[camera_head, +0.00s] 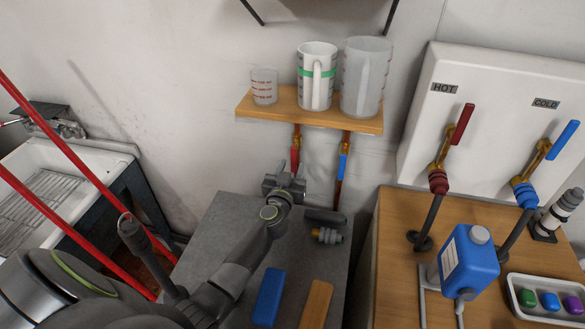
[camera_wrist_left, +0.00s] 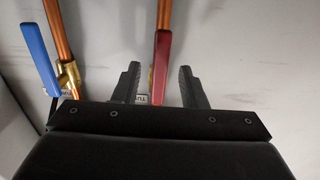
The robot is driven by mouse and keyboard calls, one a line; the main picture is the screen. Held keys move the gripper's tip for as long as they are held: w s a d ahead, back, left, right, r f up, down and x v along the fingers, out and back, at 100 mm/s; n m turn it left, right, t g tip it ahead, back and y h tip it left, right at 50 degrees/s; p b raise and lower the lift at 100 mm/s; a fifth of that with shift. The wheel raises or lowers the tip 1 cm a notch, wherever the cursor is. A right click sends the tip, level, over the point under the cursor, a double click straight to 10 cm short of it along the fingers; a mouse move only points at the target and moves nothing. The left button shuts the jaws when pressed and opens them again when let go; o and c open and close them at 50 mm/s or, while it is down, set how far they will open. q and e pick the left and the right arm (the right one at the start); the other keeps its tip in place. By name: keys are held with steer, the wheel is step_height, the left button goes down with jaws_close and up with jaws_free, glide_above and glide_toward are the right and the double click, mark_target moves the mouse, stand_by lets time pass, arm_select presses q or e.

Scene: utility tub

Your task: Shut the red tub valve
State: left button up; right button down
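A red lever handle (camera_head: 295,158) sits on a copper pipe (camera_head: 297,132) below the wooden shelf. My left gripper (camera_head: 285,172) is just below it in the head view. In the left wrist view the red handle (camera_wrist_left: 162,65) hangs lengthwise between the two open fingers of my left gripper (camera_wrist_left: 160,82), with gaps on both sides. Its lower end is hidden behind the gripper body. A blue lever handle (camera_head: 343,166) is on the pipe to the right; it also shows in the left wrist view (camera_wrist_left: 40,58), tilted, outside the fingers. My right gripper is not in view.
The wooden shelf (camera_head: 247,108) above holds measuring jugs. A white panel (camera_head: 490,85) at right has separate HOT and COLD levers.

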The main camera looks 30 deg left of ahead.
arm_select(q)
steer(key=shift+x, duration=0.9)
jaws_close()
